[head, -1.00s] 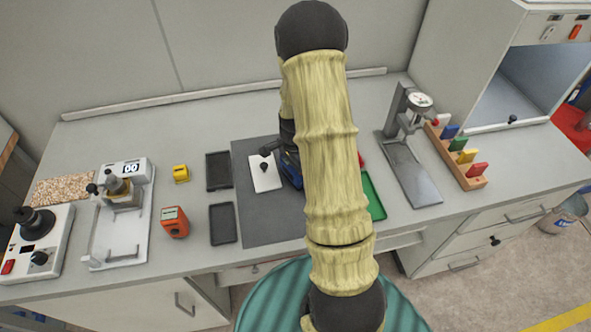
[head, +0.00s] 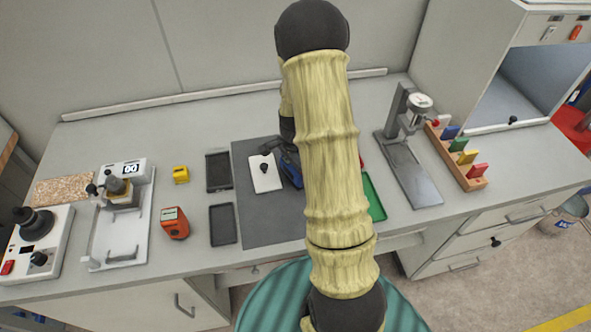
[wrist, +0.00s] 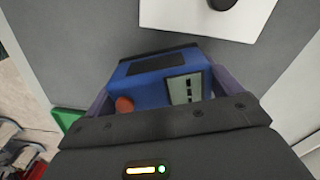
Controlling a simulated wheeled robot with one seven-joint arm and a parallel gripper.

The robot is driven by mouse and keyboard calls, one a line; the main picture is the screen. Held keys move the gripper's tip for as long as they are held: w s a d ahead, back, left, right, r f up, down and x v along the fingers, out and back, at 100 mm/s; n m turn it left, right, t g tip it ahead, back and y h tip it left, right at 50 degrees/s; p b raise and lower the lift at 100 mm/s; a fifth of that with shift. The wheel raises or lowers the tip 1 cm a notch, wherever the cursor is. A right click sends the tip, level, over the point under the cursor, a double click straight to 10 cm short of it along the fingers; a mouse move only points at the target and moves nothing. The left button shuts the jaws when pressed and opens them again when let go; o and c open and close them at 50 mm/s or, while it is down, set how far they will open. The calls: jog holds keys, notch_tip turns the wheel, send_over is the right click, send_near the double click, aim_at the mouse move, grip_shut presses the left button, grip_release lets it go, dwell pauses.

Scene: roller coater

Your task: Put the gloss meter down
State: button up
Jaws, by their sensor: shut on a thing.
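The gloss meter, which I take to be the blue box with a grey display and an orange-red button, shows in the wrist view (wrist: 150,90). My gripper (wrist: 160,82) is shut on it, one finger on each side. In the head view a blue part of it (head: 291,172) shows beside my arm, over the dark grey mat (head: 262,222). My arm hides the rest. I cannot tell whether it touches the mat. A white plate with a black knob (head: 266,183) lies on the mat just left of it.
Two black trays (head: 219,171) (head: 223,224) lie left of the mat, with an orange device (head: 174,223) and a yellow block (head: 181,174) further left. A green tray (head: 373,197) is right of my arm, then a gauge stand (head: 412,172). The mat's front left part is bare.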

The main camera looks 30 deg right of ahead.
notch_tip(320, 180, up, 9)
jog(key=shift+r+b, duration=0.15)
jog(key=shift+b, duration=0.5)
